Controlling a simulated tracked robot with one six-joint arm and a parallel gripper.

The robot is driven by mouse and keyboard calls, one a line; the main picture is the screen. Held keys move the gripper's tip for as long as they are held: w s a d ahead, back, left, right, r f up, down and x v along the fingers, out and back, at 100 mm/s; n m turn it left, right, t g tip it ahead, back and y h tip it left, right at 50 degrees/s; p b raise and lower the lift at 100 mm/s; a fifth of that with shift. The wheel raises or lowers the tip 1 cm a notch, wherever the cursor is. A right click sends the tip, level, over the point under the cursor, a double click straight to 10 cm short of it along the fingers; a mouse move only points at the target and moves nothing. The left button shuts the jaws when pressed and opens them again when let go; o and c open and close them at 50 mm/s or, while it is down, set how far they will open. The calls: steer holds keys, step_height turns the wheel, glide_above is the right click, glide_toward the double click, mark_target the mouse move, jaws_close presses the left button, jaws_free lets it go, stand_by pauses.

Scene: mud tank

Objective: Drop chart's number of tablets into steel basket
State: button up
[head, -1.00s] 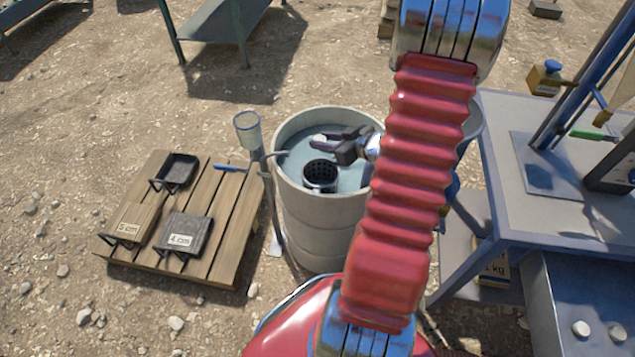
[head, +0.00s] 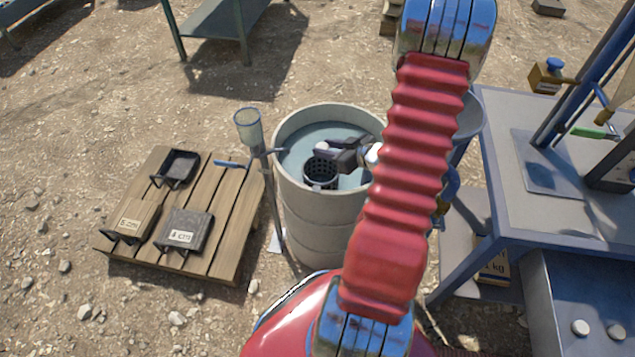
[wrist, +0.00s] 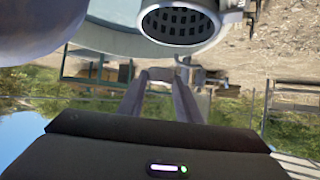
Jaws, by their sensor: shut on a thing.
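The steel basket (head: 320,182), dark and perforated, sits inside the round tank (head: 322,208). It also shows at the top of the wrist view (wrist: 180,20). My gripper (head: 326,149) is over the tank, above the basket's back rim, and shut on a white tablet (head: 321,147) at its fingertips. In the wrist view the fingers show, but I cannot make out the tablet between them. No readable chart is in view.
A wooden pallet (head: 225,230) with dark pans and labelled blocks lies left of the tank. A stand with a clear cup (head: 247,125) stands by the tank's left side. A blue-grey bench (head: 510,190) stands right. Bare ground lies in front of the pallet.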

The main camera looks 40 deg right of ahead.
steer(key=shift+f, duration=0.75)
steer(key=o, duration=1.1)
steer(key=shift+s, duration=0.1)
steer(key=v, duration=1.3)
steer(key=shift+s, duration=0.25)
steer(key=shift+w, duration=0.1)
